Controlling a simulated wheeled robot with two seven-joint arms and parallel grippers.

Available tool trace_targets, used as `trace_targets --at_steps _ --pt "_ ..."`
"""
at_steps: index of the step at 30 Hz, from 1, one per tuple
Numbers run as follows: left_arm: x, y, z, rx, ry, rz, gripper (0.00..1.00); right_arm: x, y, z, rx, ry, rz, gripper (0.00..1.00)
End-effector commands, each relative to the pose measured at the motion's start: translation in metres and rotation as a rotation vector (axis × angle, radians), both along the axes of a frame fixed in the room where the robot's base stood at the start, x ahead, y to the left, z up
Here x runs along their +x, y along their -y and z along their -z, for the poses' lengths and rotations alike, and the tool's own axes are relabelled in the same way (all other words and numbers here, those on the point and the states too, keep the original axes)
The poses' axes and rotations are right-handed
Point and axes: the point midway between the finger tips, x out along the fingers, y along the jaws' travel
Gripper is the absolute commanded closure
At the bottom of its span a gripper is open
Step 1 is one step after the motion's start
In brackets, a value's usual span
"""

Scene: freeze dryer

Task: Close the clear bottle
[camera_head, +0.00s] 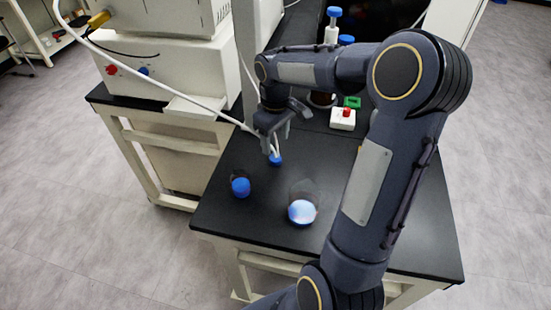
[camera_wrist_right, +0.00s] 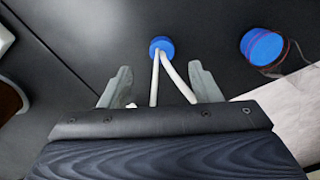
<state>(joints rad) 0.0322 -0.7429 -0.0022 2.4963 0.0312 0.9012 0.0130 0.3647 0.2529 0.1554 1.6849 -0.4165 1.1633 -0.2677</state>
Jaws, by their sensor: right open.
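A clear round vessel (camera_head: 302,211) with a pale blue-white bottom stands near the front of the black bench top. A small see-through bottle with blue in it (camera_head: 240,187) stands to its left, near the bench edge. A blue cap (camera_head: 275,159) with white tubes rests on the bench behind them, and it also shows in the right wrist view (camera_wrist_right: 161,47). My right gripper (camera_head: 274,147) is open and points down over the cap. In the right wrist view its fingers (camera_wrist_right: 162,84) sit either side of the tubes, apart from them. My left gripper is out of view.
A white box with a red button (camera_head: 343,119) and a brown bottle stand at the back of the bench (camera_head: 215,210). A white machine (camera_head: 160,70) is at the left. My right arm covers the right side of the bench. The front left is clear.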

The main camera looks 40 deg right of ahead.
Motion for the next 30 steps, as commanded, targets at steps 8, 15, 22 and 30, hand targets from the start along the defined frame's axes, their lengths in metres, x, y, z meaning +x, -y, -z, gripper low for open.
trace_targets --at_steps 8,15,22,30 --pt "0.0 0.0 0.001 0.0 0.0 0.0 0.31 0.0 0.0 0.005 0.0 0.001 0.001 0.43" --pt "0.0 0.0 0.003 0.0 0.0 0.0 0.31 -0.005 -0.001 0.03 0.0 -0.003 0.002 0.43" --pt "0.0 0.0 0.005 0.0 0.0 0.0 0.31 -0.006 -0.002 0.056 0.0 -0.001 0.0 0.43" --pt "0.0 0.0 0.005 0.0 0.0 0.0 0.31 -0.006 -0.002 0.057 -0.001 0.001 0.001 0.43"
